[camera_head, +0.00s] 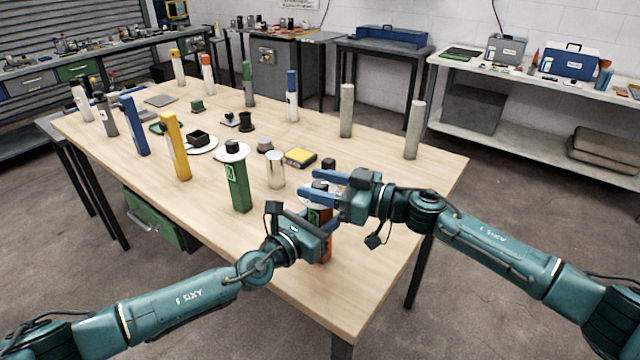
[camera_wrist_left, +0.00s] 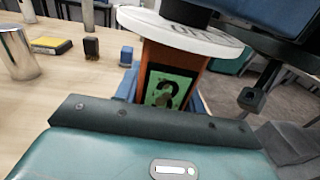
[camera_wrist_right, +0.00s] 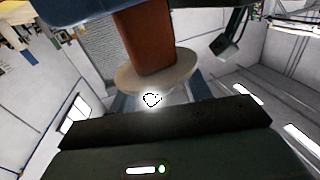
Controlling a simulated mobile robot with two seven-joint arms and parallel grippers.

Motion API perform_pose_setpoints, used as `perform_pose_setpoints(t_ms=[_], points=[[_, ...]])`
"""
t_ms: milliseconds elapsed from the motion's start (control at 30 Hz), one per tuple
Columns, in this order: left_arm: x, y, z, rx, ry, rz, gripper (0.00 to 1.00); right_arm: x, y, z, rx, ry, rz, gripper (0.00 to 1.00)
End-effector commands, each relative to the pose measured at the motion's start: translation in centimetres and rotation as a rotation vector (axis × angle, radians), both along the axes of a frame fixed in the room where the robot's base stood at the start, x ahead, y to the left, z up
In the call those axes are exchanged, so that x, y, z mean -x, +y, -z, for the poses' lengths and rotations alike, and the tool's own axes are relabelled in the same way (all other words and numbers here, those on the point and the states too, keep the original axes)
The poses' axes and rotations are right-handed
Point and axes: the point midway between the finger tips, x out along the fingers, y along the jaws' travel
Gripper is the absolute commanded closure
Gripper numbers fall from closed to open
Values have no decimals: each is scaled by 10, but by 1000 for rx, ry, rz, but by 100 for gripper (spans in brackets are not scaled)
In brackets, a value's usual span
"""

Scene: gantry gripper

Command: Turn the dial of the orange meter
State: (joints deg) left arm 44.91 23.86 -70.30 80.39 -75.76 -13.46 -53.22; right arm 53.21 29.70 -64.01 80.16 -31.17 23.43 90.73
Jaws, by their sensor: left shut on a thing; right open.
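The orange meter (camera_head: 326,248) stands upright near the table's front right, largely hidden by my grippers. In the left wrist view its orange body (camera_wrist_left: 188,60) shows a green display (camera_wrist_left: 168,90), a white marked dial plate (camera_wrist_left: 180,32) and part of a black knob on top. My left gripper (camera_head: 316,226) is shut on the meter's body below the plate. My right gripper (camera_head: 312,185) is open at the top of the meter, its blue fingers around the dark dial knob (camera_head: 320,186); contact cannot be told. The right wrist view shows the orange body (camera_wrist_right: 145,40) and plate rim (camera_wrist_right: 157,78).
A green meter (camera_head: 240,188) with a white plate stands to the left. A metal cup (camera_head: 275,170), a yellow box (camera_head: 300,157) and a small dark block (camera_head: 328,163) are close behind my grippers. Grey posts (camera_head: 346,110) stand at the back right. The right table corner is clear.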

Motion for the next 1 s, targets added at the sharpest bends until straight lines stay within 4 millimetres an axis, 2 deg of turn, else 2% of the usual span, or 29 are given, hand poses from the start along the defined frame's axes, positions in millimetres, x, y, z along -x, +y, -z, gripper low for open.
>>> perform_pose_setpoints(t_ms=[67,567,1000], points=[[0,0,0,0,1,1,95,0,0,0,0,0,0,54],[0,0,1,0,1,1,95,0,-1,0,0,-1,0,95],[1,0,1,0,1,1,95,0,0,-1,-1,-3,100,95]])
